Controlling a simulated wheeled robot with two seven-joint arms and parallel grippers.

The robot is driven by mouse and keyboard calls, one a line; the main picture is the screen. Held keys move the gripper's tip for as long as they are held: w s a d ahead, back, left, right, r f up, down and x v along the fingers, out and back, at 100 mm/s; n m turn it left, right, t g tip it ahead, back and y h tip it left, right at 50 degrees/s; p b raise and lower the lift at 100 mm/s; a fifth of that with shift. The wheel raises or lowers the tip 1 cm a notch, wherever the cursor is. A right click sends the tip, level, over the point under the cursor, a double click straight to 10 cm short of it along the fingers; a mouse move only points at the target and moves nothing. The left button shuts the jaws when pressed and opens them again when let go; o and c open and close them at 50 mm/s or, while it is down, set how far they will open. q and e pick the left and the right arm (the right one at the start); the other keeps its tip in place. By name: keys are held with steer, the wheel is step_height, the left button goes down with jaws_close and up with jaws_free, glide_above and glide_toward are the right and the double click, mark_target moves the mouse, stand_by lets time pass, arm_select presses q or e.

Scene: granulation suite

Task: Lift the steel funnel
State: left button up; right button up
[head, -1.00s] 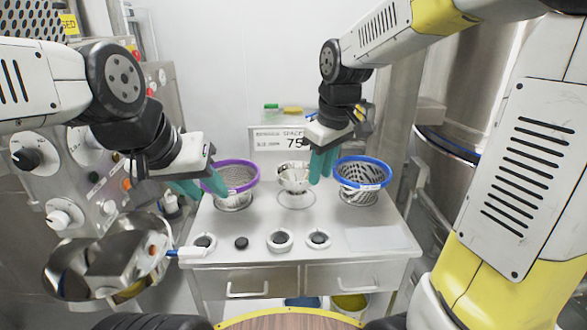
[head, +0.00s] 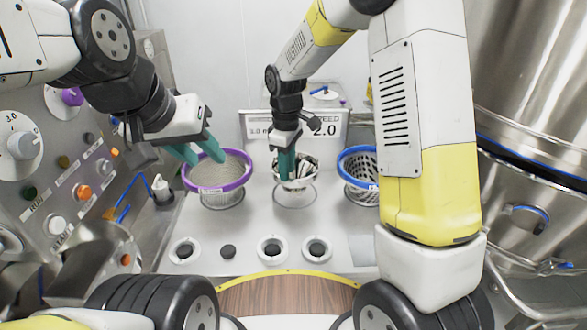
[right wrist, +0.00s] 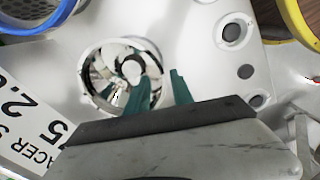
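The steel funnel (head: 308,173) sits upright in a wire ring stand (head: 294,200) at the middle of the steel table. My right gripper (head: 287,168) points down at the funnel, its teal fingers overlapping the bowl's left part in the head view. In the right wrist view the shiny funnel (right wrist: 103,73) lies under one finger, and the other finger is to the right, outside the rim. The right gripper (right wrist: 160,85) is open, with a gap between its fingers. Contact with the rim cannot be told. My left gripper (head: 204,158) is open and empty by the purple-rimmed basket.
The purple-rimmed basket (head: 218,181) stands left of the funnel. The blue-rimmed basket (head: 357,176) stands right, partly behind my right arm. A sign (head: 325,130) stands behind. Several round fittings, including a white ring (head: 272,249), line the front. A control panel (head: 50,150) is at left.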

step_height(320, 180, down, 4)
steer(key=shift+w+r, duration=0.1)
steer(key=shift+r, duration=0.15)
steer(key=shift+c, duration=0.2)
jaws_close()
steer(key=shift+r, duration=0.1)
stand_by(1.0)
